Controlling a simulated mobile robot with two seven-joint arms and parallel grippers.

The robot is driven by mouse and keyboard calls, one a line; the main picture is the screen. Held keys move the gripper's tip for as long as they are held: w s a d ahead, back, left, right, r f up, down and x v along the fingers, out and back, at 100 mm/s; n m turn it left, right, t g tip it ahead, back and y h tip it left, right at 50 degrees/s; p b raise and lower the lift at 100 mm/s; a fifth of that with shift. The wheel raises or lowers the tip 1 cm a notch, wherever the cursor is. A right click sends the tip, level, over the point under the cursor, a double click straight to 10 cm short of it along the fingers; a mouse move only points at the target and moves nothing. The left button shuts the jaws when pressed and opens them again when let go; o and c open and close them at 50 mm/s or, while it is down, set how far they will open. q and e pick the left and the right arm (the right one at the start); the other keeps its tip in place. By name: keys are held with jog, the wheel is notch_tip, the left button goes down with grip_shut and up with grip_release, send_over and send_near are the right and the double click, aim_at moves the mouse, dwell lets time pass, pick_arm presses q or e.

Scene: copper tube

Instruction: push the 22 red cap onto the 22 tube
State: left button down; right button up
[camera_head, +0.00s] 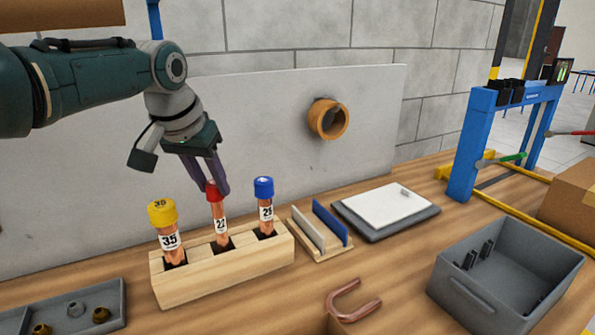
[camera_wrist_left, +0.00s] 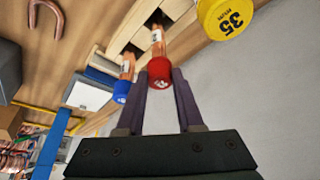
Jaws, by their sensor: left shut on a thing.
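The red cap (camera_head: 212,191) sits at the top of the copper tube labelled 22 (camera_head: 221,222), which stands in the middle hole of the wooden rack (camera_head: 225,275). My left gripper (camera_head: 216,190) comes down from above with its purple fingers on either side of the red cap, shut on it. In the left wrist view the red cap (camera_wrist_left: 159,70) is between the fingertips, with the 22 tube (camera_wrist_left: 157,44) beyond it. How far the cap covers the tube end is hidden. My right gripper is in neither view.
A yellow-capped 35 tube (camera_head: 168,235) stands left in the rack and a blue-capped 29 tube (camera_head: 265,208) stands right, close to the gripper. A grey tray (camera_head: 62,308) with fittings lies front left. A grey bin (camera_head: 500,280) stands front right.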

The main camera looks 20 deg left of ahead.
aim_at(211, 185)
pick_arm(q)
jog(key=shift+f+b, duration=0.65)
jog(key=shift+f, duration=0.2)
jog(key=shift+c, duration=2.3)
grip_release()
jog(key=shift+r, duration=0.1)
jog(key=shift+s+r, duration=0.1)
jog(key=shift+r, duration=0.1)
jog(key=p+v, duration=0.3)
jog(key=v, duration=0.1)
jog(key=shift+r, duration=0.25)
jog(key=shift+v, duration=2.5)
jog(key=shift+f, duration=0.1)
